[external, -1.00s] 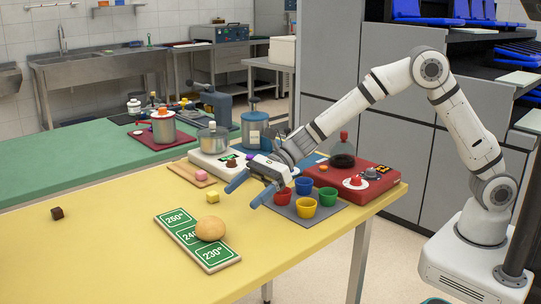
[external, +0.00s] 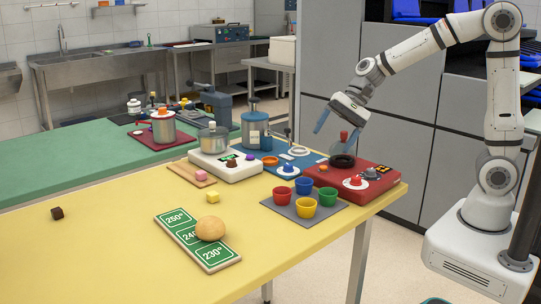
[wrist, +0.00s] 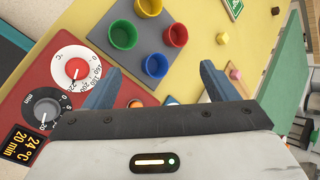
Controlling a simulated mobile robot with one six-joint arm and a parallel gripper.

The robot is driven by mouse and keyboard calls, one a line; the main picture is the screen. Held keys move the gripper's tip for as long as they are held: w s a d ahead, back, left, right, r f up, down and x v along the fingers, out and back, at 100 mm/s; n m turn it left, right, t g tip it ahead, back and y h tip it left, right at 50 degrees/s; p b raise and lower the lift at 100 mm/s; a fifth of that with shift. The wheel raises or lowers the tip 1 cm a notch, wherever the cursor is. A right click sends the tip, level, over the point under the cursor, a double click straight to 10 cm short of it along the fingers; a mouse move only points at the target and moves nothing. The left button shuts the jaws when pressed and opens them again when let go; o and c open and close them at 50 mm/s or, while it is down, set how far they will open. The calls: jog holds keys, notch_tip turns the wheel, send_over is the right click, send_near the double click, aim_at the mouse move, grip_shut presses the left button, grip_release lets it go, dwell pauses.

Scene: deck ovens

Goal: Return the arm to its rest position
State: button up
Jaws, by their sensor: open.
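My gripper (external: 337,126) is open and empty, raised in the air above the back right of the yellow table. Its blue fingers point down and to the left in the external view. In the wrist view its two fingers (wrist: 157,92) stand apart with nothing between them. My arm is bent, with its upper link upright over the white base at the right and its forearm reaching left.
Below lies a red control box (external: 380,173) with knobs. Beside it are coloured cups on a grey mat (external: 335,207). A bread roll (external: 210,229) rests on a green temperature board (external: 172,219). The yellow table's (external: 120,250) front left is mostly clear. Grey cabinets (external: 400,100) stand behind.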

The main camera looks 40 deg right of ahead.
jog(key=s+d+r+n+t+h+p, duration=0.1)
jog(key=s+d+n+h, duration=0.3)
jog(key=d, duration=0.9)
jog(key=s+d+r+n+h+p, duration=0.1)
jog(key=s+d+n+h+p, duration=0.2)
jog(key=s+d, duration=0.6)
jog(key=d+h, duration=0.1)
jog(key=d, duration=0.4)
jog(key=shift+s+r+n+t, duration=0.15)
jog(key=shift+r+n+t, duration=0.2)
jog(key=shift+n+t, duration=0.05)
